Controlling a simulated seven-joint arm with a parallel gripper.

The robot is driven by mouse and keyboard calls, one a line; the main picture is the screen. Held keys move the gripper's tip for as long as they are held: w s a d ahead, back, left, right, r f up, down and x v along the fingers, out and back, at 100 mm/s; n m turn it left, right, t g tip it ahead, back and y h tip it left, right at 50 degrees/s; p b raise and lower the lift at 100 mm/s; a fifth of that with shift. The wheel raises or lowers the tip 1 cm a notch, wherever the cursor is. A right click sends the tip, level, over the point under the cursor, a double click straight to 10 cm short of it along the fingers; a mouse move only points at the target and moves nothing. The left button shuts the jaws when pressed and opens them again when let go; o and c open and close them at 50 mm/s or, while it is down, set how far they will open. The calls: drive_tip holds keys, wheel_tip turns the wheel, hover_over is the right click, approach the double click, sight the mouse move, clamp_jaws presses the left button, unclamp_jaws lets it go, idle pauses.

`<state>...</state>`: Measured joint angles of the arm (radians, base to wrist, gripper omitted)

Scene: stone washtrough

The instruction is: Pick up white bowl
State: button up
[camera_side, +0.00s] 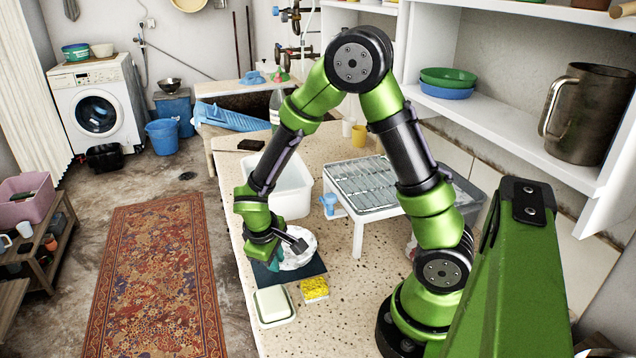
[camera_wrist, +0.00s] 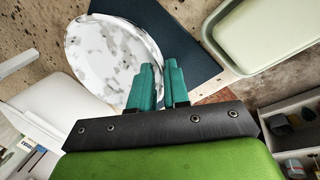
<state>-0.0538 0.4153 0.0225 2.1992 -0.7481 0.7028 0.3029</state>
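The white bowl (camera_side: 299,250), with grey marbled mottling, is over the dark blue mat (camera_side: 288,274) on the speckled counter. In the wrist view the bowl (camera_wrist: 112,50) overlaps the dark mat (camera_wrist: 165,32). My gripper (camera_side: 268,258) is at the bowl's left side in the side view. In the wrist view its teal fingers (camera_wrist: 160,72) are close together at the bowl's rim, one over the bowl and one just outside it. They look shut on the rim; the contact itself is partly hidden. I cannot tell whether the bowl is clear of the mat.
A soap dish (camera_side: 273,306) and a yellow sponge (camera_side: 314,289) lie at the near side of the mat. A white basin (camera_side: 290,190) stands behind the bowl, and a dish rack (camera_side: 362,185) to the right. The counter's left edge is close.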

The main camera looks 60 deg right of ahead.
drive_tip(key=shift+f, duration=0.2)
clamp_jaws()
drive_tip(key=shift+r, duration=0.1)
